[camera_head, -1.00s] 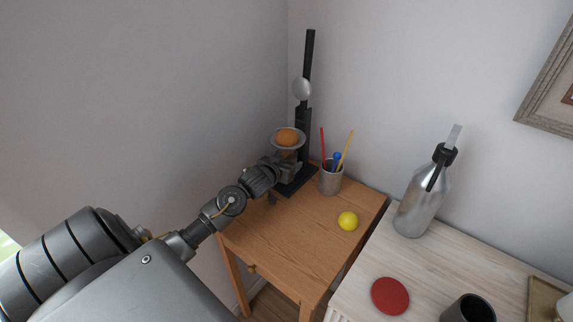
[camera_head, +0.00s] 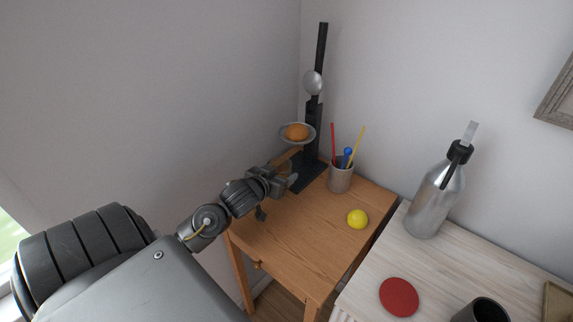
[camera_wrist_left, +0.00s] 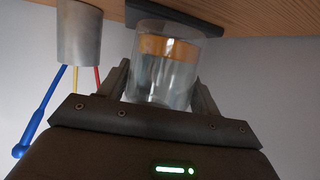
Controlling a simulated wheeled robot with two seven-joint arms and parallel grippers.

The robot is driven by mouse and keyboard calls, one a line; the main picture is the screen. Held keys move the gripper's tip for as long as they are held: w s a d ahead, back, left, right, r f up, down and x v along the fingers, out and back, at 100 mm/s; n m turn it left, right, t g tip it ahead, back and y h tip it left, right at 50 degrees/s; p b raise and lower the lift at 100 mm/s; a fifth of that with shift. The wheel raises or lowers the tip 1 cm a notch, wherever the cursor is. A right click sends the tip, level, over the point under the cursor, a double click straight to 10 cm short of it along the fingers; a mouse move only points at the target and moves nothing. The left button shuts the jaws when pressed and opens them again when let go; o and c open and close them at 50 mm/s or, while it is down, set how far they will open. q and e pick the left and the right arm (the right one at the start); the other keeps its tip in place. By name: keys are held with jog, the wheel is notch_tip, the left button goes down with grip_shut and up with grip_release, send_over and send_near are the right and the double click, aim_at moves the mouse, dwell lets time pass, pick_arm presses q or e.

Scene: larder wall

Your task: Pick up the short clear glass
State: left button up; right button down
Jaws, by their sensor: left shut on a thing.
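The short clear glass (camera_wrist_left: 163,70) is between the two fingers of my left gripper (camera_wrist_left: 163,95) in the left wrist view, with both fingers against its sides. That view is upside down, with the tabletop along its upper edge. In the head view my left gripper (camera_head: 286,182) is over the back left of the wooden table, just left of the black stand's base. The glass is small and hard to make out there. I cannot tell whether its bottom is clear of the tabletop. My right gripper is not in view.
A black stand (camera_head: 312,125) carries a dish with an orange (camera_head: 297,132) close behind the gripper. A pen cup (camera_head: 341,178) stands to its right. A yellow ball (camera_head: 357,219) lies on the wooden table (camera_head: 290,235), whose front is clear. A metal bottle (camera_head: 432,203) stands on the pale table.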

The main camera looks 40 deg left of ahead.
pick_arm(q)
jog(key=shift+s+d+b, duration=0.25)
jog(key=shift+s, duration=1)
jog(key=shift+s+d+b, duration=0.2)
jog(key=shift+s+d, duration=0.1)
jog(key=shift+s, duration=1)
jog(key=shift+s+d+b, duration=0.25)
jog(key=shift+s, duration=1)
